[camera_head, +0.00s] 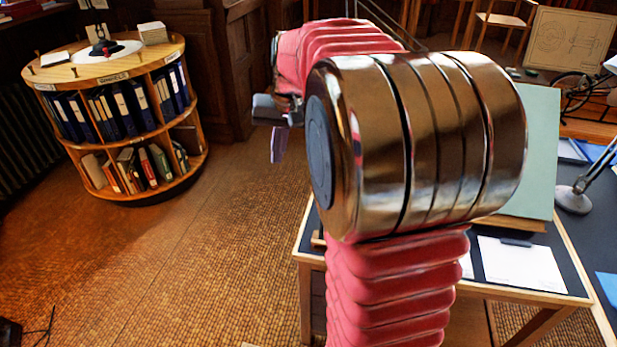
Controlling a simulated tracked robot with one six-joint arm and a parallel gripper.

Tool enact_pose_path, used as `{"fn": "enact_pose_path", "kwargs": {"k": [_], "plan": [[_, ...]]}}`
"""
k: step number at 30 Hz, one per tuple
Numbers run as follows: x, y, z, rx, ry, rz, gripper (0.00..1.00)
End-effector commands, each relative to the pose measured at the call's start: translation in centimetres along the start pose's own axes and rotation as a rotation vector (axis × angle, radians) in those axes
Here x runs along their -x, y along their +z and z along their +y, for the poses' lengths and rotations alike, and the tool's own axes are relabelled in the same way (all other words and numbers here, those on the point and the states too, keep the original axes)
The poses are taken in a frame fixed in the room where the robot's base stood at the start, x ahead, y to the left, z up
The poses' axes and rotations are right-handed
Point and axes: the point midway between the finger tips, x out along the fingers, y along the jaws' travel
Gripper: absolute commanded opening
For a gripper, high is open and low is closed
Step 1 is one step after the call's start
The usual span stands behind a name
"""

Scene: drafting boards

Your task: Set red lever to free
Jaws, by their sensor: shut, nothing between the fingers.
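My gripper (277,148) shows small at the arm's far end, left of the metal joint. It is shut and holds nothing. It appears over the open floor, left of the desk, and touches nothing that I can see. A pale green drafting board (540,150) stands tilted on the desk (484,262), partly hidden by my arm.
A round wooden bookcase (120,77) with binders stands at the left. A desk lamp (574,200) and white paper (520,265) are at the right. Another board (567,40) with a drawing stands at the back right. The brown floor (215,230) between bookcase and desk is clear.

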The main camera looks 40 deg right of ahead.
Motion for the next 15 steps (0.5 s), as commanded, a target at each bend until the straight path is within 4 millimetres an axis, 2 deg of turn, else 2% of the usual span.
{"fn": "enact_pose_path", "kwargs": {"k": [1, 6, 15], "plan": [[0.7, 1.2, -1.0, 0.027, 0.0, 0.01, 0.0], [2.2, 5.2, -3.4, 0.111, 0.003, 0.04, 0.0], [4.1, 12.6, -6.1, 0.26, 0.003, 0.095, 0.0]]}}
